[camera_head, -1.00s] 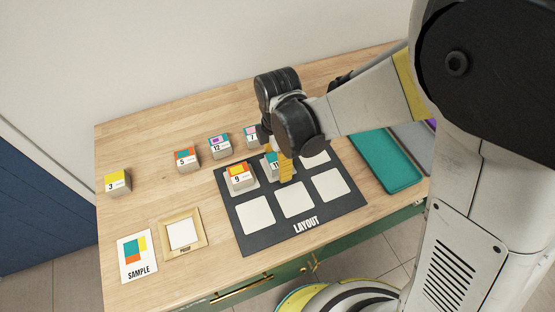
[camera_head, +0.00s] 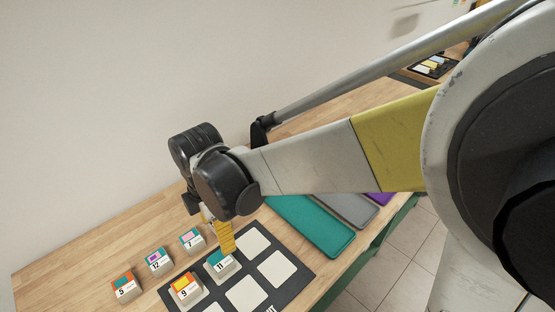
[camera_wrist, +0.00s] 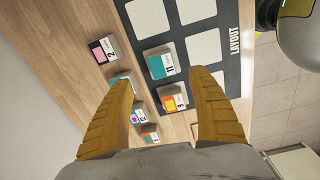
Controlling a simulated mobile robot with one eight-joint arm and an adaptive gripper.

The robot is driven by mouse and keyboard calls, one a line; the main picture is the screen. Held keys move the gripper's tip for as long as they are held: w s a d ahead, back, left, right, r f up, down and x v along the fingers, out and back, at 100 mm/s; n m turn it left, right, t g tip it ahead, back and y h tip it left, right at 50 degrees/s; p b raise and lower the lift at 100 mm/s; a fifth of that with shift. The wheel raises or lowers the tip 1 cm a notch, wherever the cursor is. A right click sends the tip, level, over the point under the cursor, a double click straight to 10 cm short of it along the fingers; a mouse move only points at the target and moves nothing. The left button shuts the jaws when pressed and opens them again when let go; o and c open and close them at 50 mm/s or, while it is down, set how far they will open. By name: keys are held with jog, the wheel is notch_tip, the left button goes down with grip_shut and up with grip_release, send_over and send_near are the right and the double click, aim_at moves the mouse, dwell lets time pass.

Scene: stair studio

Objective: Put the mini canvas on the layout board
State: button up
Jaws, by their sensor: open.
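The mini canvases are small numbered blocks with coloured tops. Canvas 11 (camera_head: 220,264) and canvas 9 (camera_head: 186,288) stand in adjoining white squares of the dark layout board (camera_head: 299,274); canvas 11 (camera_wrist: 162,64) and canvas 9 (camera_wrist: 174,102) also show in the wrist view. My gripper (camera_wrist: 162,76) is open, its yellow fingers spread, with canvas 11 showing between and beyond the tips. In the head view my gripper (camera_head: 226,237) is right by canvas 11; one finger partly hides it. I cannot tell whether they touch.
Canvases 5 (camera_head: 126,288), 12 (camera_head: 159,262) and 7 (camera_head: 192,240) stand in a row on the wooden table left of the board. A teal tray (camera_head: 310,228), a grey tray (camera_head: 347,208) and a purple one (camera_head: 380,198) lie to the right. Several board squares are empty.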

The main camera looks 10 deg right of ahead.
jog(key=s+d+r+m+t, duration=0.2)
jog(key=d+r+m, duration=0.1)
jog(key=d+m, duration=0.4)
jog(key=s+d+r+m+t, duration=0.2)
jog(key=d+r+m, duration=0.1)
jog(key=d+m, duration=0.5)
jog(key=s+d+r+m+t, duration=0.2)
jog(key=d+r+m, duration=0.1)
jog(key=d+m, duration=0.5)
jog(key=shift+d+r+t, duration=0.35)
jog(key=shift+d+t, duration=0.05)
jog(key=shift+d, duration=0.2)
